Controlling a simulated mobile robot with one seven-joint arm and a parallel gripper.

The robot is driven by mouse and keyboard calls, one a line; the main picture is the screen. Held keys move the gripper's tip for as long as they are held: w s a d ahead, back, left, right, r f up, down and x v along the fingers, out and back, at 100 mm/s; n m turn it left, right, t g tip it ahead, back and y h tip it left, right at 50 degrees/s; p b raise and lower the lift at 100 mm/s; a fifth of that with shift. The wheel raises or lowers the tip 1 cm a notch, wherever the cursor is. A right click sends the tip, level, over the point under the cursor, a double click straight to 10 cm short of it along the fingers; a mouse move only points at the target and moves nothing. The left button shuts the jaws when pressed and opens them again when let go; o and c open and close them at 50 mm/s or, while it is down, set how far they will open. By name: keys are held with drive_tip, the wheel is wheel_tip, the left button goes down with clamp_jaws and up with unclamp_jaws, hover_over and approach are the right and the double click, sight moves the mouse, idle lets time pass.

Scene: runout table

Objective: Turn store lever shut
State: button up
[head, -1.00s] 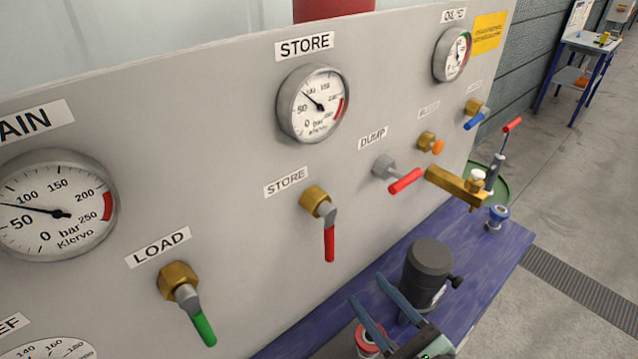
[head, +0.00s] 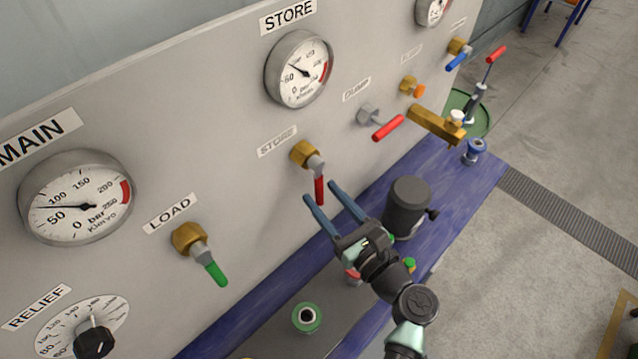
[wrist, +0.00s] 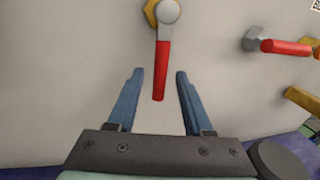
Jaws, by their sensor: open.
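The store lever (head: 319,188) has a red handle on a brass valve body (head: 305,153), under the STORE label on the grey panel. Its handle points downward. My gripper (head: 319,190) is open and empty, its two blue fingers pointing at the panel. In the wrist view the red handle (wrist: 162,70) hangs down with its lower end between the open fingertips (wrist: 157,73), apart from both of them. I cannot tell how far the fingertips are from the panel in depth.
The dump lever (head: 388,128), also red, sticks out to the right. The green load lever (head: 216,272) is to the left. A dark cylinder (head: 406,205) stands on the blue bench (head: 455,190) close beside my gripper. A green-rimmed fitting (head: 306,317) is in front.

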drive_tip(key=shift+x, duration=1.15)
clamp_jaws()
idle(0.6)
